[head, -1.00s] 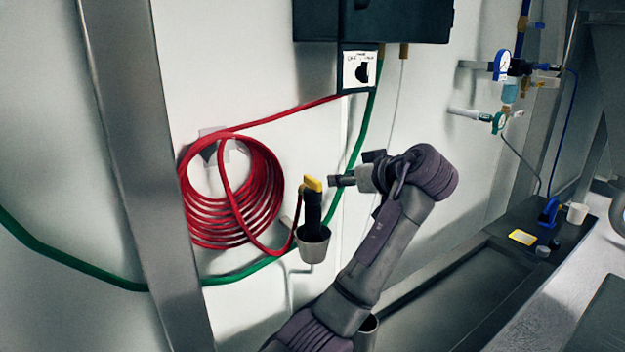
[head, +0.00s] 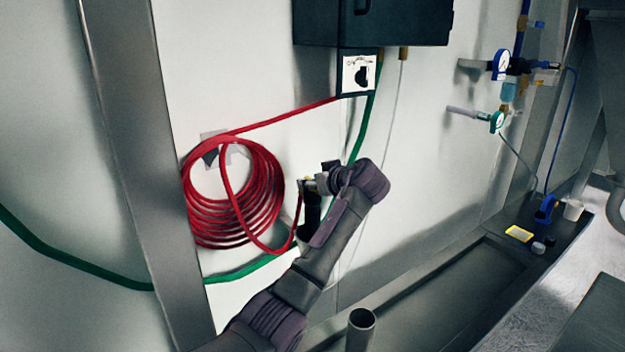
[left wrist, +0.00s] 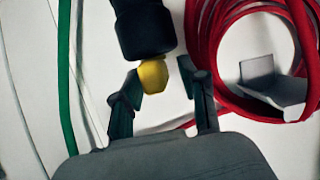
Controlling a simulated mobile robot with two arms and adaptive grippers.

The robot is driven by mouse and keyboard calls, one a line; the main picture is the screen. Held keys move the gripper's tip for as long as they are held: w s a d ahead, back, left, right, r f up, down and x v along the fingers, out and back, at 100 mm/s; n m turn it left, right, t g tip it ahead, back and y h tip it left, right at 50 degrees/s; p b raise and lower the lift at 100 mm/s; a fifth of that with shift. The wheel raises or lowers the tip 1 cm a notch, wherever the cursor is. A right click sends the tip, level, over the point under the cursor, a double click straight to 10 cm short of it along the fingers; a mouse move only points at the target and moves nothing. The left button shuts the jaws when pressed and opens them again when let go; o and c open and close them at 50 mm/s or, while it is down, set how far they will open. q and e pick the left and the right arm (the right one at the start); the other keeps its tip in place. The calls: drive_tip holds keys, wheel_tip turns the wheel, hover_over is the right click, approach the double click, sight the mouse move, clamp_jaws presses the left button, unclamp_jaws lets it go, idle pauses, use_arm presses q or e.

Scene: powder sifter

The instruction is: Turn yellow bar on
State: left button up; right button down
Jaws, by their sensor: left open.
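The yellow bar (left wrist: 153,76) sits at the end of a black cylindrical device (left wrist: 145,30). In the left wrist view it lies between the two open fingertips of my left gripper (left wrist: 160,73), with no clear contact. In the head view my left gripper (head: 311,184) is at the top of the black device (head: 312,212) and hides most of the yellow bar. My right gripper is not in view.
A coiled red hose (head: 262,215) hangs on the wall just left of the device. A green hose (head: 100,272) runs along the wall behind. A dark box (head: 375,22) is mounted above. Gauges (head: 501,64) and a metal post (head: 150,180) flank the area.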

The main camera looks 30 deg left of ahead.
use_arm(q)
drive_tip(key=shift+c, duration=0.9)
clamp_jaws()
drive_tip(key=shift+m+t, duration=0.4)
drive_tip(key=shift+o, duration=0.9)
unclamp_jaws()
drive_tip(key=v, duration=1.2)
